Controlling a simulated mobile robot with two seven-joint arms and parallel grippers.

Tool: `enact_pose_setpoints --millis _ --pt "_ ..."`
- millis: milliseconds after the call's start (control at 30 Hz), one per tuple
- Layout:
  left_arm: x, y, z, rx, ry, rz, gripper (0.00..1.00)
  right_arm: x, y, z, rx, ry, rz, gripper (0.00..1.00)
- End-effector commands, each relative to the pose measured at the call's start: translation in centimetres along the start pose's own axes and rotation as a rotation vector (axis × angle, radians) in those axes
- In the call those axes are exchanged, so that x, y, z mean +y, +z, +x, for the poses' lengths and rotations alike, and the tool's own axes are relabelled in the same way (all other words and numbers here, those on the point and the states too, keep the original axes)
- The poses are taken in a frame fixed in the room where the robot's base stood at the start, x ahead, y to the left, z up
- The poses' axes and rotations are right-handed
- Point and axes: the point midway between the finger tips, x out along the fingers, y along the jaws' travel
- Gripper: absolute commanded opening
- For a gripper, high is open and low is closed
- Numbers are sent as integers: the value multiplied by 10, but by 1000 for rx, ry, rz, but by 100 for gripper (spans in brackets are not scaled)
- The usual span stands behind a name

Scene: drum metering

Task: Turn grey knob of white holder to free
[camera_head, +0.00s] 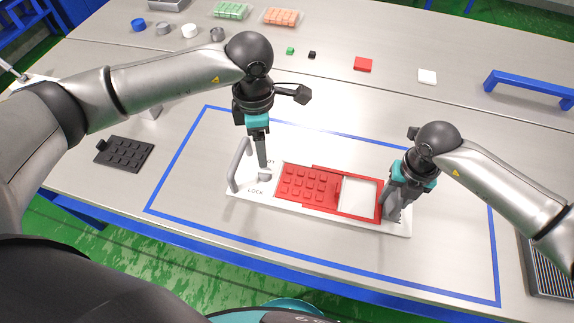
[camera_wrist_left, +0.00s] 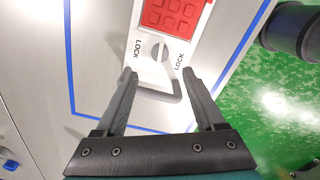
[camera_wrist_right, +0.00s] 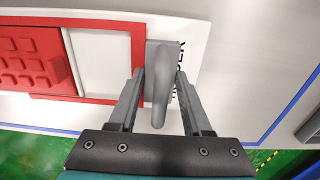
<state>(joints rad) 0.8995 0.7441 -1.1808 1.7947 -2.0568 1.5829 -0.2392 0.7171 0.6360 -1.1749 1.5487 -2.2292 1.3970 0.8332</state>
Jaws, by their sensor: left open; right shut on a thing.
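The white holder (camera_head: 300,204) lies flat inside the blue outline, with LOCK lettering at its left end. Its grey knob (camera_wrist_left: 157,51) shows in the left wrist view between two LOCK marks, just beyond the fingertips. My left gripper (camera_head: 263,166) is open and points down over that end; its fingers stand apart on either side, with nothing held. A grey bar handle (camera_head: 238,164) stands beside the knob. My right gripper (camera_head: 393,212) is shut on a second grey handle (camera_wrist_right: 160,85) at the holder's right end. A red studded plate (camera_head: 307,184) sits in the holder.
A dark studded plate (camera_head: 124,153) lies at left outside the outline. A red block (camera_head: 363,64), a white block (camera_head: 427,76) and small caps stand at the back. A blue handle (camera_head: 528,88) is at back right.

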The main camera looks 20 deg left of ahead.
Motion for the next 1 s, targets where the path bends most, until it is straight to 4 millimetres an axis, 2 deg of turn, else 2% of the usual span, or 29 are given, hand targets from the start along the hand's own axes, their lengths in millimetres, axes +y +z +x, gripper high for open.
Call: enact_pose_setpoints --millis 300,500,900,1000 --pt "-1 0 65 2 -4 0 71 0 1 -1 -2 0 0 0" --pt "0 0 90 1 -3 1 71 0 1 -1 -2 0 0 0" --pt "0 0 98 0 0 2 71 0 1 -1 -2 0 0 0" --pt "0 0 98 0 0 2 61 0 1 -1 -2 0 0 0"
